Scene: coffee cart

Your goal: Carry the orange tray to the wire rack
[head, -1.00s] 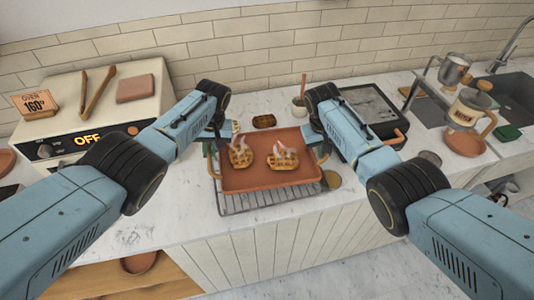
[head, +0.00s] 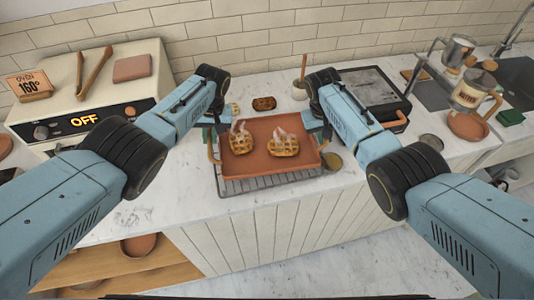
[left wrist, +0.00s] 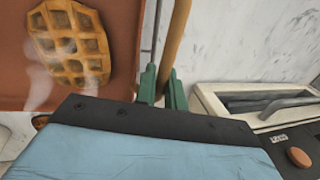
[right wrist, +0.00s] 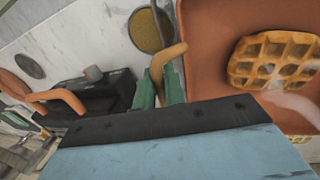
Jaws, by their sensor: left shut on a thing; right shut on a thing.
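The orange tray (head: 255,172) holds two steaming waffles (head: 241,139) (head: 283,147) and lies over the wire rack (head: 270,184) on the counter. The rack's front strip shows below the tray; whether the tray touches it I cannot tell. My left gripper (head: 213,138) is shut on the tray's left handle (left wrist: 177,35); its green fingers (left wrist: 162,85) show in the left wrist view. My right gripper (head: 320,137) is shut on the right handle (right wrist: 166,60); its fingers (right wrist: 160,90) show in the right wrist view.
An oven (head: 85,118) reading OFF stands at left with tongs (head: 94,67) on top. A dark waffle iron (head: 366,98) stands behind right. A small waffle (head: 264,103) lies behind the tray, and a round yellowish disc (head: 333,160) lies right. Counter is clear left of the rack.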

